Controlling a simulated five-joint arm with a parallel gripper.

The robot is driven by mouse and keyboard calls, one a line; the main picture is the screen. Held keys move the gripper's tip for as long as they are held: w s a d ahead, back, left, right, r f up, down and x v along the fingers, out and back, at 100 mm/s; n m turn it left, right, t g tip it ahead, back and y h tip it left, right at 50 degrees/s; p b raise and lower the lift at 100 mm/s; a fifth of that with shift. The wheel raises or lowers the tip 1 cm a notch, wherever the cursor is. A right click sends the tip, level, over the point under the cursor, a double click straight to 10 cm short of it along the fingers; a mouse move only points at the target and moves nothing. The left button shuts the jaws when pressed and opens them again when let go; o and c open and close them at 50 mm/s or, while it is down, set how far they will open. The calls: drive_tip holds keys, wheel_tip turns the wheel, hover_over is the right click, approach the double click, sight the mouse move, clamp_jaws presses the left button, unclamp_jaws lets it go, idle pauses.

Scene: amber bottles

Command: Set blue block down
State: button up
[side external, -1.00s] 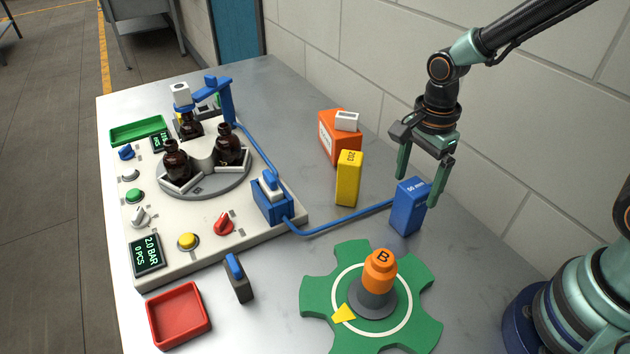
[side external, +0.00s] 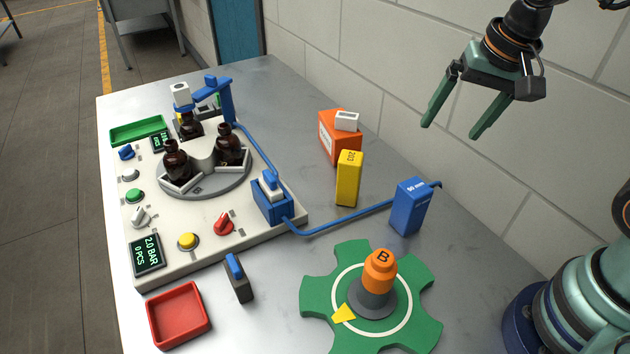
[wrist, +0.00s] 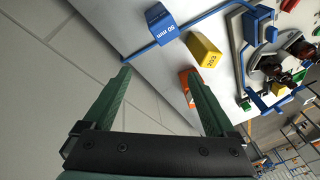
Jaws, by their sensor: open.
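The blue block (side external: 410,206), marked 50 mm, stands upright on the grey table near the wall, to the right of the yellow block. It also shows in the wrist view (wrist: 162,24), beyond my fingertips. My gripper (side external: 448,130) is open and empty, raised above and to the right of the blue block, clear of it.
A yellow block (side external: 348,178) and an orange box (side external: 339,138) with a white piece on top stand left of the blue block. A blue hose (side external: 345,218) runs behind it. A green star wheel (side external: 427,328) with an orange-topped post (side external: 379,271) lies in front. The wall (side external: 360,60) is close behind.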

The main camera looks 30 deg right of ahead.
drive_tip(key=r+n, duration=0.1)
drive_tip(key=n, duration=0.1)
drive_tip(key=s+d+n+t, duration=0.1)
drive_tip(key=n, duration=0.2)
drive_tip(key=d+r+n+t, duration=0.1)
drive_tip(key=n, duration=0.1)
drive_tip(key=shift+s+r+n, duration=0.3)
drive_tip(key=shift+s+r, duration=0.05)
idle(0.9)
